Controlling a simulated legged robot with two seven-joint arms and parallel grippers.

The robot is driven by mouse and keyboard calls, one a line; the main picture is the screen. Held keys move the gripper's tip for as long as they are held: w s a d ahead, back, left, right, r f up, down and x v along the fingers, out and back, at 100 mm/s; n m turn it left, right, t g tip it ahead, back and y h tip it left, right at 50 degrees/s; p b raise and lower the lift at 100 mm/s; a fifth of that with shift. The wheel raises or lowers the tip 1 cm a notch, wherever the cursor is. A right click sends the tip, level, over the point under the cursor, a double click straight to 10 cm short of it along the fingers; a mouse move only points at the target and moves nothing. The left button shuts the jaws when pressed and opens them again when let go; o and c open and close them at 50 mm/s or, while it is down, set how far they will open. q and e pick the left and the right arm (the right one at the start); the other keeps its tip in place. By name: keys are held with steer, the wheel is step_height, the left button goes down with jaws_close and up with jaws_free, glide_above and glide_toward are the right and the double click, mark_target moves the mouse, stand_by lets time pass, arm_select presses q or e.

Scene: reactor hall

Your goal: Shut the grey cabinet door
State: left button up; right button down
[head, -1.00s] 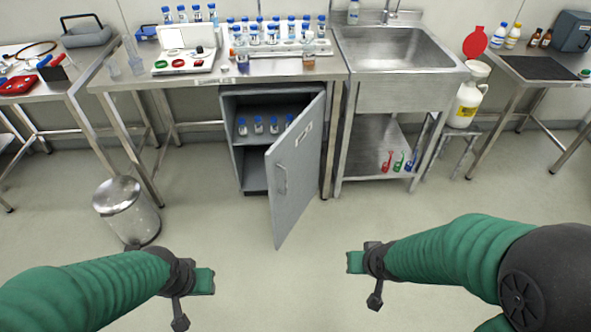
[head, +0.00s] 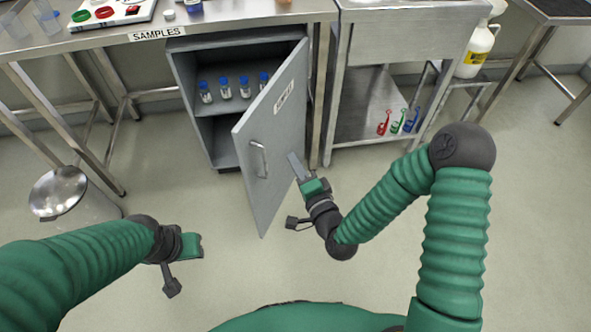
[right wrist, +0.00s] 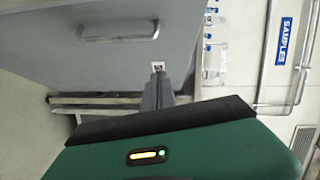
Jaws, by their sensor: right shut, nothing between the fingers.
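The grey cabinet (head: 185,90) stands under the bench with its door (head: 275,125) ajar. The door is hinged at the right and swings out toward me; its outer face shows a handle (head: 258,158) and a label. My right gripper (head: 294,162) is shut and empty, just right of the door's outer face; I cannot tell whether it touches. In the right wrist view, the fingers (right wrist: 157,90) point up toward the door (right wrist: 60,50), below and right of the handle (right wrist: 120,32). My left gripper (head: 198,246) is low at the left, apart from the door; its fingers do not show clearly.
Small blue-capped bottles (head: 225,88) stand on the cabinet shelf. A metal bin (head: 75,205) stands left. The sink stand (head: 365,100) is close to the right of the cabinet. The floor in front of the door is clear.

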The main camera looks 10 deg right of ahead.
steer(key=w+a+f+b, duration=0.1)
steer(key=w+a+b, duration=0.1)
steer(key=w+a, duration=0.3)
steer(key=shift+w+a, duration=0.15)
steer(key=shift+w, duration=0.05)
